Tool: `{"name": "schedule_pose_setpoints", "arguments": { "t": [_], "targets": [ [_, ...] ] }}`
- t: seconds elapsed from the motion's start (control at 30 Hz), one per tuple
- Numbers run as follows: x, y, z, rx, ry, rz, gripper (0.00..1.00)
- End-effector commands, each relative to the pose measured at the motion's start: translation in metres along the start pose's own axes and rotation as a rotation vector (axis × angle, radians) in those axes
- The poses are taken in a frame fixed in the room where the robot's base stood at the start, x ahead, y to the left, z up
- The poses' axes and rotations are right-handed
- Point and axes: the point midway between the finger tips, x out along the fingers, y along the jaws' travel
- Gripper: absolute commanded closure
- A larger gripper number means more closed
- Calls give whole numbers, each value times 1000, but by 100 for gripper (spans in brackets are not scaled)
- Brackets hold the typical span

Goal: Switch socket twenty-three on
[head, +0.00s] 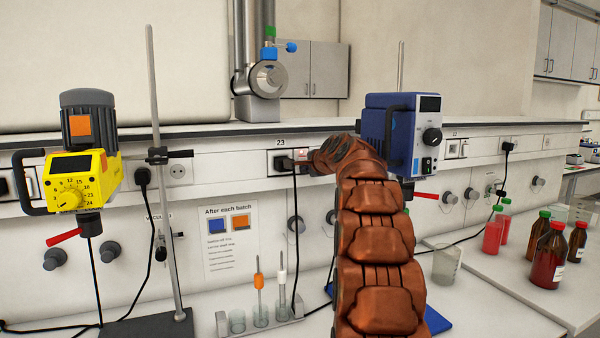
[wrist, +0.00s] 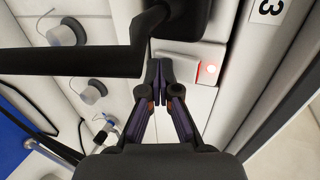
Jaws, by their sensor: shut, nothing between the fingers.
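Socket twenty-three (head: 279,160) is on the wall rail under a "23" label, with a black plug (head: 285,163) in it. My arm covers the part right of it in the head view.
A yellow stirrer (head: 75,180) hangs on a stand at left, and a blue stirrer (head: 400,135) is right of my arm. A notice (head: 231,240) and a small vial rack (head: 262,322) are below the socket. Bottles (head: 550,255) stand on the right bench.

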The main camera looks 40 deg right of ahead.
Motion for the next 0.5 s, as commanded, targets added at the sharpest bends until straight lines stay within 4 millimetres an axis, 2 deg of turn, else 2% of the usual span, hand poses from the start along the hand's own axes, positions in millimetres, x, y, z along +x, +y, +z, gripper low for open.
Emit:
{"name": "schedule_pose_setpoints", "arguments": {
  "t": [0.5],
  "targets": [
    [-6, -15, 0, 2, 0, -2, 100]
  ]
}}
